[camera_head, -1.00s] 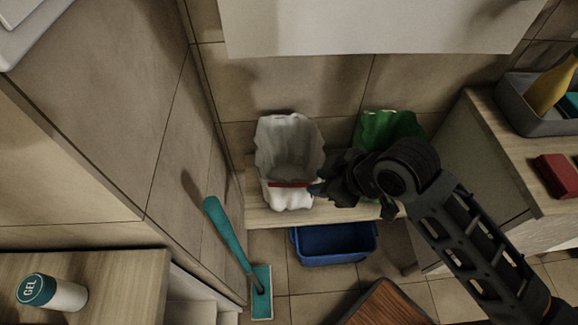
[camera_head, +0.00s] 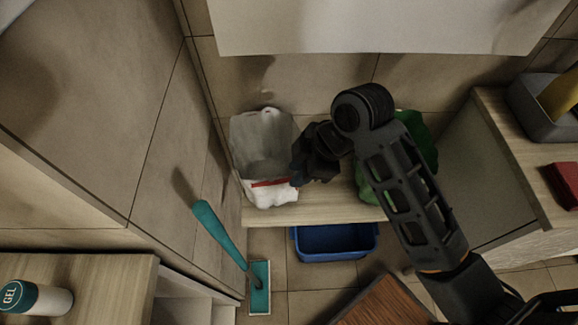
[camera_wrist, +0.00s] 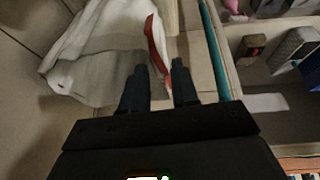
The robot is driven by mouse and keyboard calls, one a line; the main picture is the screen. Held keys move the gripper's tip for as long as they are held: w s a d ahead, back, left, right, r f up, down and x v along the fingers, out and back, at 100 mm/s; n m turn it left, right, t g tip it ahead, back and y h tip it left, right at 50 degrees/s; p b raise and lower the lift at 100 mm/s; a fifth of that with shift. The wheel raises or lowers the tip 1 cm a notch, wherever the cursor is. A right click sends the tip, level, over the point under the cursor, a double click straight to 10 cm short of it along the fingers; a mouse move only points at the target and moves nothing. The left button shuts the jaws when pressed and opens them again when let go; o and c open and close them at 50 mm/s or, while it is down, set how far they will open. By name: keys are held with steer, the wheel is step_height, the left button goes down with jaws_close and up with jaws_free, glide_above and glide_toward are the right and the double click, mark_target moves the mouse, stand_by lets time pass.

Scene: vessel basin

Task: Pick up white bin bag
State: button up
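The white bin bag (camera_head: 264,140), with a red strip, stands tilted at the left end of a wooden bench (camera_head: 330,200). It also fills the upper left of the wrist view (camera_wrist: 100,50). My gripper (camera_head: 298,176) is just right of the bag, at about the red strip's height. In the wrist view my gripper's fingers (camera_wrist: 158,72) are apart, with the red strip's lower end near the gap between them. I see no bag cloth clearly clamped; whether a finger touches the bag is hard to tell.
A green bag (camera_head: 420,140) is partly hidden behind my arm on the bench. A blue basin (camera_head: 335,243) is on the floor below. A counter with a grey tray (camera_head: 540,115) is at right.

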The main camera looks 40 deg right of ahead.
step_height(320, 180, down, 7)
steer(key=a, duration=0.1)
steer(key=shift+w+a, duration=0.3)
steer(key=shift+a, duration=0.05)
steer(key=shift+r, duration=0.1)
jaws_close()
